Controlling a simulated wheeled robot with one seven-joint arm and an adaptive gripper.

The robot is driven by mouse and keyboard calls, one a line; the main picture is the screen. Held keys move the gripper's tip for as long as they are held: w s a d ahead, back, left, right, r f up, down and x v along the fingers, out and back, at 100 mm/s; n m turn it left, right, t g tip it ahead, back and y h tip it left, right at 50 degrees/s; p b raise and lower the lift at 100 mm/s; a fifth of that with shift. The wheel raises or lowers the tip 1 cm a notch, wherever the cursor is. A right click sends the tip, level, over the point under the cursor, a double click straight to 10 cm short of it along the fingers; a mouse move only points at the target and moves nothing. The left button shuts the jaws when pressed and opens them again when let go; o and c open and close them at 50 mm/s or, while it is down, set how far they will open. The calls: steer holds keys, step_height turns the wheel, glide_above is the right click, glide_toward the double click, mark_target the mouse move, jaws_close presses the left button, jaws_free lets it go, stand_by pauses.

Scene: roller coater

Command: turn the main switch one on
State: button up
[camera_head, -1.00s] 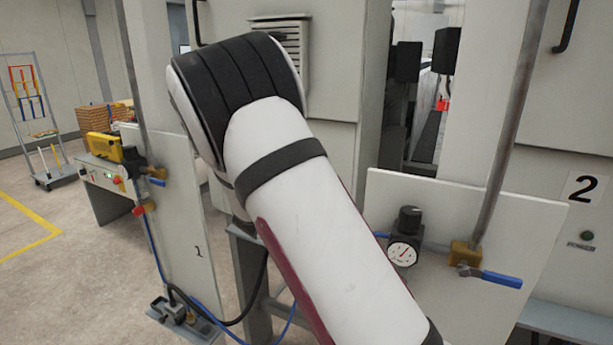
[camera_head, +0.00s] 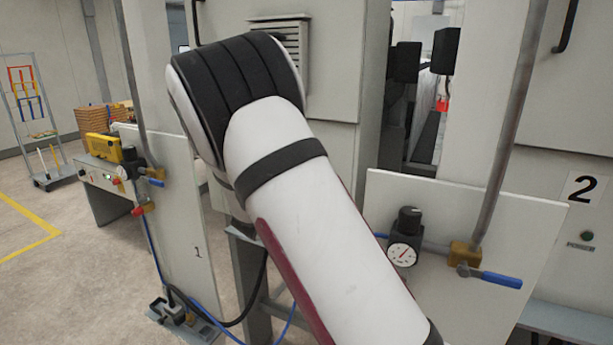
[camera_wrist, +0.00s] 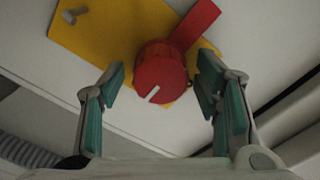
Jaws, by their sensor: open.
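In the wrist view a red rotary switch (camera_wrist: 160,72) with a round knob, a white pointer line and a red handle sits on a yellow plate (camera_wrist: 112,32). The handle sticks out toward the upper right. The white line points to the lower left. My gripper (camera_wrist: 160,85) is open, with one finger on each side of the red knob. I see gaps between the fingers and the knob, and the gripper holds nothing. In the head view my arm fills the middle, and the gripper and the switch are hidden.
In the head view a panel (camera_head: 475,240) with a gauge (camera_head: 402,254) and a blue-handled valve (camera_head: 490,276) stands at right. Hoses (camera_head: 185,300) run near the floor. Open floor (camera_head: 70,285) lies at far left.

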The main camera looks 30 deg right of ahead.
steer(key=v, duration=1.2)
steer(key=shift+w, duration=0.15)
